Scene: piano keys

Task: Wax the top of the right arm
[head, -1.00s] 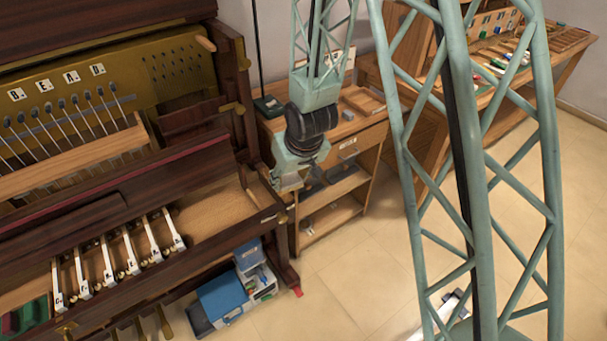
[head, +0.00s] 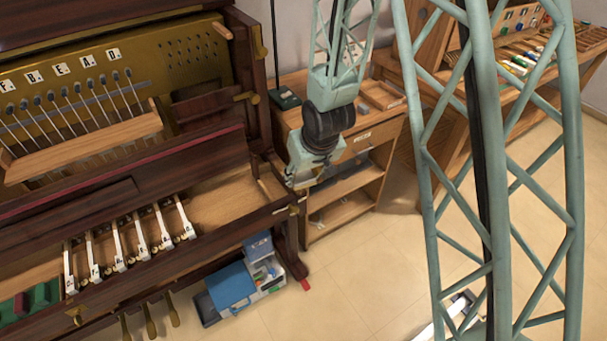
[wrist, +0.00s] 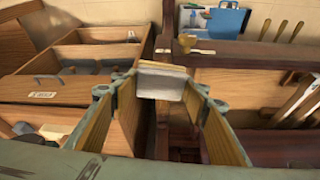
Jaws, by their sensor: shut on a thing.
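The piano's right arm (head: 266,178) is a dark wooden piece at the right end of the keybed. My gripper (head: 298,185) is above the arm's front end in the head view, pointing down. In the wrist view my gripper (wrist: 160,88) is shut on a small pale grey block (wrist: 160,84) with a tan upper edge. I cannot tell what the block is, or whether it touches the arm. The arm's top is partly hidden by the gripper.
An open-shelved wooden cabinet (head: 352,190) stands close right of the piano. White keys (head: 140,240) stand in the left of the keybed, with bare wood (head: 225,200) to their right. A blue case (head: 231,286) sits on the floor. Open floor lies to the right.

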